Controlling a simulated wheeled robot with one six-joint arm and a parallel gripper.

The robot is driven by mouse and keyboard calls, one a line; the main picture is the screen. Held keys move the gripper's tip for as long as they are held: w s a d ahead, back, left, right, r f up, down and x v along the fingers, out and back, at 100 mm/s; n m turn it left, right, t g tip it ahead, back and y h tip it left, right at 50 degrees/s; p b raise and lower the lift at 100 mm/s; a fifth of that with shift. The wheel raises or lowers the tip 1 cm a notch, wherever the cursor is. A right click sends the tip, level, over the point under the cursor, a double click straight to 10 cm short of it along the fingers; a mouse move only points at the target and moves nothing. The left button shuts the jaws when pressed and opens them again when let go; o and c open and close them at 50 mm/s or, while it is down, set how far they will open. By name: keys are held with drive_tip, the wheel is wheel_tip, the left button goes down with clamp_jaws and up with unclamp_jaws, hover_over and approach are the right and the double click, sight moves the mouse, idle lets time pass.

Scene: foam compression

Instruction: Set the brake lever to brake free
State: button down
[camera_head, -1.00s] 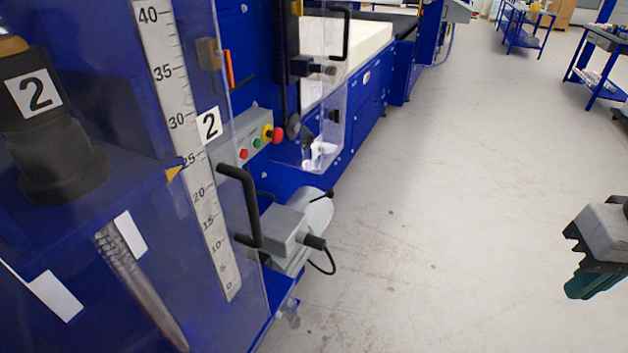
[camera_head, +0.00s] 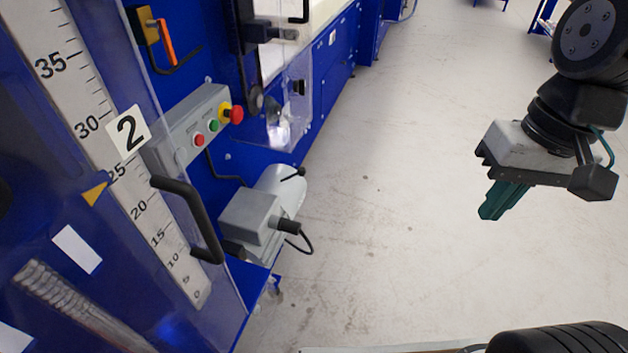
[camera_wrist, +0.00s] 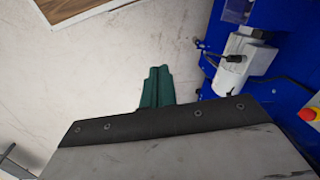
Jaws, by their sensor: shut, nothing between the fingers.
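A grey motor (camera_head: 262,210) with a terminal box is mounted low on the blue machine in the head view. A thin dark lever with a small knob (camera_head: 299,172) sticks out at its upper right; it looks like the brake lever, but its setting is too small to tell. In the wrist view the motor (camera_wrist: 240,62) is at the upper right; I cannot make out the lever's position there. My gripper (camera_head: 490,214) hangs over open floor, well right of the motor, touching nothing. Its teal fingers (camera_wrist: 156,72) are closed together and empty.
A control box with buttons and a red emergency stop (camera_head: 236,114) is above the motor. A black door handle (camera_head: 190,218) and a clear guard (camera_head: 290,105) stick out from the machine. A cable (camera_head: 303,240) hangs from the motor. The grey floor (camera_head: 390,240) is clear.

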drive_tip(key=w+a+f+m+g+y, duration=0.2)
drive_tip(key=w+a+f+m+y, duration=0.3)
drive_tip(key=w, duration=0.3)
drive_tip(key=w+a+f+m+g+y, duration=0.2)
drive_tip(key=w+a+f+m+y, duration=0.15)
drive_tip(key=w+a+y, duration=0.35)
drive_tip(key=w+f+m+t+y, duration=0.1)
drive_tip(key=w+f+m+t, duration=0.4)
drive_tip(key=f, duration=0.6)
drive_tip(key=w+f+m+t+y, duration=0.1)
drive_tip(key=w+f+m+t, duration=0.4)
drive_tip(key=w+f+m, duration=0.3)
wheel_tip(320, 180, down, 4)
drive_tip(key=shift+w+f+y, duration=0.2)
drive_tip(key=shift+w+y, duration=0.2)
drive_tip(key=shift+w, duration=0.1)
drive_tip(key=shift+a+m, duration=0.2)
drive_tip(key=shift+m, duration=0.05)
approach(292, 176)
drive_tip(key=w+a+f, duration=0.1)
drive_tip(key=a+f, duration=0.1)
drive_tip(key=a, duration=0.1)
drive_tip(key=shift+w+a+r, duration=0.3)
drive_tip(key=shift+r, duration=0.25)
